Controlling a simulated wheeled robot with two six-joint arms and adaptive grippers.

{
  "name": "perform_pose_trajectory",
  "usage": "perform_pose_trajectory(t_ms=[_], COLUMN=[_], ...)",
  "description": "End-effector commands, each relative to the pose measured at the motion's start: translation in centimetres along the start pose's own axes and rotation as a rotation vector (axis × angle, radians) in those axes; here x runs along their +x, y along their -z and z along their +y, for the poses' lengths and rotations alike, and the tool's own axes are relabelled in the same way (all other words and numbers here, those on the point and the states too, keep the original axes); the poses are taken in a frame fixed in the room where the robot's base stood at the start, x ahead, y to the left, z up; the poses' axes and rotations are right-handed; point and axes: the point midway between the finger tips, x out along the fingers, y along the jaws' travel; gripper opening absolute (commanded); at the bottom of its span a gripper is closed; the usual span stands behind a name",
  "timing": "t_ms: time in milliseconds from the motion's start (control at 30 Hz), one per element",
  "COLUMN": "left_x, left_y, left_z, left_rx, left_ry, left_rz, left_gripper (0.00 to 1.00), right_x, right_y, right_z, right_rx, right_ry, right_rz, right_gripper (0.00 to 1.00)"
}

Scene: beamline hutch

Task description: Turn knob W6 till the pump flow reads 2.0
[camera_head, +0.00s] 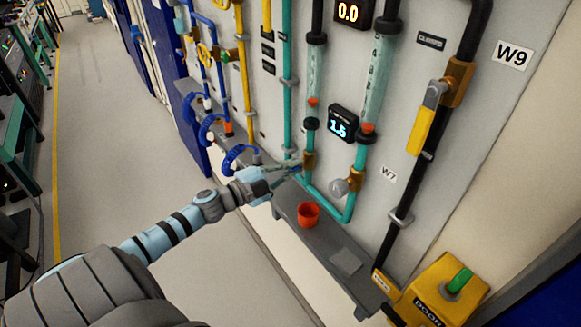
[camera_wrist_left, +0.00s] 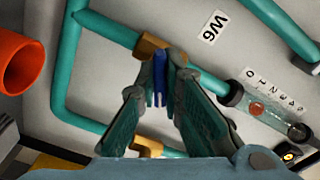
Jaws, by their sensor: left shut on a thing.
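Knob W6 (camera_wrist_left: 158,82) shows as a narrow blue piece between the fingertips of my left gripper (camera_wrist_left: 159,88), in front of a brass valve body (camera_wrist_left: 150,45). The W6 label (camera_wrist_left: 212,27) is beside it. In the head view my left gripper (camera_head: 291,168) reaches the brass valve (camera_head: 309,160) on the teal pipe, and hides most of the knob. It is shut on the knob. The lit blue readout (camera_head: 338,127) seems to read 1.5; its last digit is blurred. My right gripper is in neither view.
Grey knob W7 (camera_head: 340,187) sits close by on the right. An orange-red cup (camera_head: 308,214) stands on the grey shelf (camera_head: 323,237) below. Flow tubes (camera_head: 376,82) with red floats rise above. A yellow lever (camera_head: 420,131) and a yellow box (camera_head: 441,291) are at right.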

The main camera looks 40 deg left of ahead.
Motion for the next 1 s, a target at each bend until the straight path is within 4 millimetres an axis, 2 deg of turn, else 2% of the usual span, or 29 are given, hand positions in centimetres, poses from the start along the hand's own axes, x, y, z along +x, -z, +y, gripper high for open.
perform_pose_trajectory(t_ms=[533,567,667,1000], left_x=[0.06,0.06,0.06,-0.11], left_y=[0.04,0.04,0.04,0.01], left_z=[-0.13,-0.13,-0.12,-0.02], left_rx=[0.033,0.033,0.032,0.033], left_ry=[0.002,0.002,0.002,0.0], left_rz=[0.001,0.001,0.001,0.001], left_gripper=[0.0,0.12,0.28,0.28], right_x=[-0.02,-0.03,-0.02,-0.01], right_y=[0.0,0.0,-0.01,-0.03], right_z=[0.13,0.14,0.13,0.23], right_rx=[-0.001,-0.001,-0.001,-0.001], right_ry=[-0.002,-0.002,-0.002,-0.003], right_rz=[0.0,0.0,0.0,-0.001], right_gripper=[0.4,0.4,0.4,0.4])
